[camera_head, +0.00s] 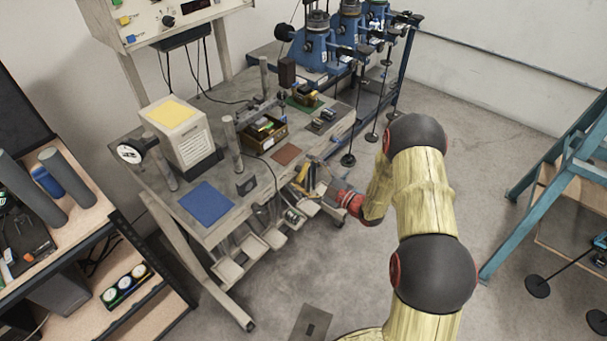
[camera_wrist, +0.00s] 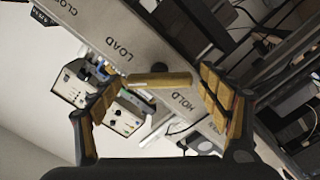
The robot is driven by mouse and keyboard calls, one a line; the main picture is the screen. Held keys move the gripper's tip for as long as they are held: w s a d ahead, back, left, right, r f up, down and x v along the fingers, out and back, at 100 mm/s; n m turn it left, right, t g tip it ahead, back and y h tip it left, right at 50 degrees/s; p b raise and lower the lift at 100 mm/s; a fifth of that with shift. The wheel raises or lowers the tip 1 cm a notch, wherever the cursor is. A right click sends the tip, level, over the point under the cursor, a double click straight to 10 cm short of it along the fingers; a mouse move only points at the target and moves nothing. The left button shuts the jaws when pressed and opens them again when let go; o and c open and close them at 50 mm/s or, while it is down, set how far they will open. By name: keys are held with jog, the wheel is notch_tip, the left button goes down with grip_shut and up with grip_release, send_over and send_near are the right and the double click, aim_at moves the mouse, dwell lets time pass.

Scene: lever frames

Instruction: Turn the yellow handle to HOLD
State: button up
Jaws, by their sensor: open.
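The yellow handle (camera_wrist: 155,80) is a short bar lying roughly level across the middle of the wrist view, in front of a grey panel strip (camera_wrist: 128,64). A dark round knob (camera_wrist: 161,68) shows just behind it. The word LOAD is above and left of the bar, and the word HOLD is below its right end. My gripper (camera_wrist: 160,96) is open, with one padded finger on each side of the bar; I see no contact. In the head view my gripper (camera_head: 325,186) is at the bench's right edge, and the handle is not clear there.
A grey bench (camera_head: 228,222) carries a blue mat (camera_head: 206,203), a white box with a yellow top (camera_head: 188,134) and small parts. Blue machines (camera_head: 316,50) stand behind it. A blue frame (camera_head: 540,165) is at the right. The floor between is largely clear.

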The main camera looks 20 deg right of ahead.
jog(key=shift+w+a, duration=0.1)
jog(key=shift+w, duration=0.05)
jog(key=shift+c, duration=1)
jog(key=c, duration=1)
jog(key=shift+o, duration=0.2)
